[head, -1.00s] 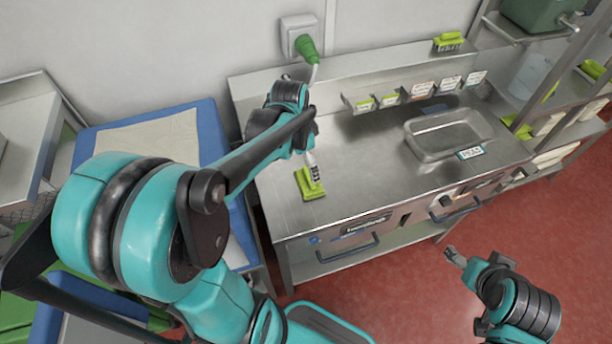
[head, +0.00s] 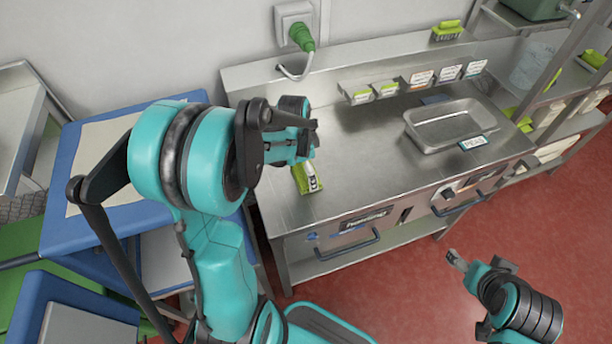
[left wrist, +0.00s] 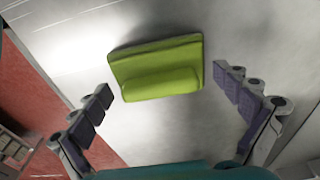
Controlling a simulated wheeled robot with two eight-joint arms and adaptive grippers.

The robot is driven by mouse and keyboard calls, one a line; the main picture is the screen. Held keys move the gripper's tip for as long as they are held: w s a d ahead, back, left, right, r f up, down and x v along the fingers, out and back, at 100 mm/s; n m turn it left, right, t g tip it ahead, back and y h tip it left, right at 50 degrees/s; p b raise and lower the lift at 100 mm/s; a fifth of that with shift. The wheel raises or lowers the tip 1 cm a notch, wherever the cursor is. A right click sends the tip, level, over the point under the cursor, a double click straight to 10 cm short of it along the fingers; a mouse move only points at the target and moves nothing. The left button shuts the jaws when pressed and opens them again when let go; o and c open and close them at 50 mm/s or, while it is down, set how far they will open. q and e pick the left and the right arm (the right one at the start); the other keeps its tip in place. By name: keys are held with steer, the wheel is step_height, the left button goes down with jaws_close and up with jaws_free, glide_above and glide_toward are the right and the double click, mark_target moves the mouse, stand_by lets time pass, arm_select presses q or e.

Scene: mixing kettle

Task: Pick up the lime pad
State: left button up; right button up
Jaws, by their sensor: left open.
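The lime pad (left wrist: 158,68) lies on the steel counter top, near its front left part. In the left wrist view it is a flat lime-green block with a raised ridge along it. In the head view the pad (head: 301,178) is partly hidden behind my left gripper (head: 313,177). My left gripper also shows in the left wrist view (left wrist: 165,108), open and empty, with one finger on each side of the pad's near edge and apart from it. My right gripper (head: 456,260) is over the red floor in front of the counter, away from the pad; its jaw state is too small to tell.
Another lime pad (head: 447,30) sits on the back shelf. The counter around the near pad is clear.

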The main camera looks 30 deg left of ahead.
arm_select(q)
steer(key=shift+s+r, duration=0.1)
steer(key=c, duration=1.2)
